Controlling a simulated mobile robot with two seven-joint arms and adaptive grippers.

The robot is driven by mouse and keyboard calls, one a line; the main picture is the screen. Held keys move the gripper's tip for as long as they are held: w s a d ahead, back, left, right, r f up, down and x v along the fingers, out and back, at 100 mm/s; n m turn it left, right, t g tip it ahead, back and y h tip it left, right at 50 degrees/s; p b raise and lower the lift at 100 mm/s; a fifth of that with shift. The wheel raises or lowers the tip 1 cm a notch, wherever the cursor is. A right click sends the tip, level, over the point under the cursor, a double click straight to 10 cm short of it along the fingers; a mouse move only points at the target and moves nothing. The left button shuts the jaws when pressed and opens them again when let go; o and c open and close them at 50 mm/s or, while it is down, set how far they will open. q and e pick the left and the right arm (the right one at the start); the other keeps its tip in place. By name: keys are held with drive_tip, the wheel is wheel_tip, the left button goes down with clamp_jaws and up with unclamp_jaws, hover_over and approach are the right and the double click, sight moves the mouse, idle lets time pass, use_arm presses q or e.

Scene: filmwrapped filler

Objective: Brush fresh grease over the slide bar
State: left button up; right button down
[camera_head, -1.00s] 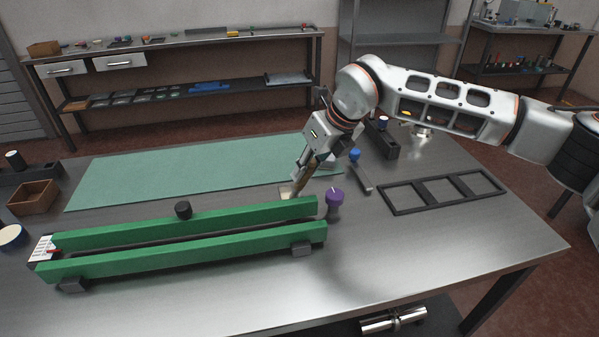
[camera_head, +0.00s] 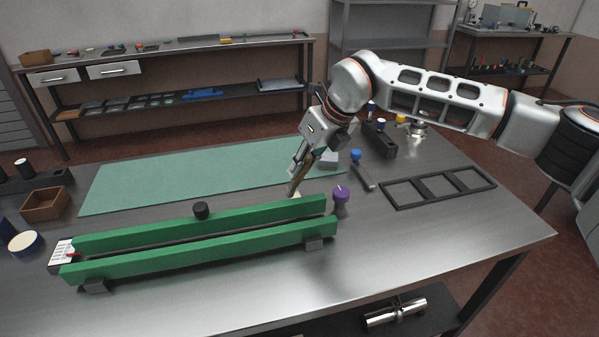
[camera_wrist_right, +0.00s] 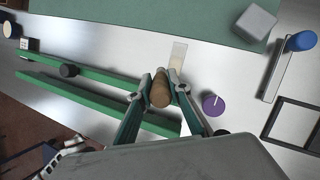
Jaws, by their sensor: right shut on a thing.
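Two long green bars lie parallel on the metal bench, the far bar (camera_head: 240,215) and the near bar (camera_head: 215,250), with a dark gap between them. I cannot tell which part is the slide bar. My right gripper (camera_head: 308,160) is shut on the brown handle of a brush (camera_head: 298,184), also seen in the wrist view (camera_wrist_right: 160,90). The brush tilts downward, its pale tip just behind the far bar near its right end. I cannot tell whether the tip touches anything. My left gripper is not in view.
A purple knob (camera_head: 341,193) stands beside the bars' right end; a black knob (camera_head: 201,210) sits by the far bar. Behind are a green mat (camera_head: 190,180) and a blue-ended tool (camera_head: 363,176). A black frame (camera_head: 437,187) lies right. The bench front is clear.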

drive_tip(key=shift+d+r+p, duration=0.2)
drive_tip(key=shift+r+p, duration=0.25)
drive_tip(key=shift+r, duration=0.45)
drive_tip(key=shift+a+r+p, duration=0.1)
drive_tip(key=shift+r+p, duration=0.85)
drive_tip(key=shift+r, duration=0.8)
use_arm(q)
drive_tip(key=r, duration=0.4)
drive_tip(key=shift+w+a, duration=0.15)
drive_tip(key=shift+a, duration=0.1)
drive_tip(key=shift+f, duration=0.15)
use_arm(e)
drive_tip(key=shift+a, duration=0.1)
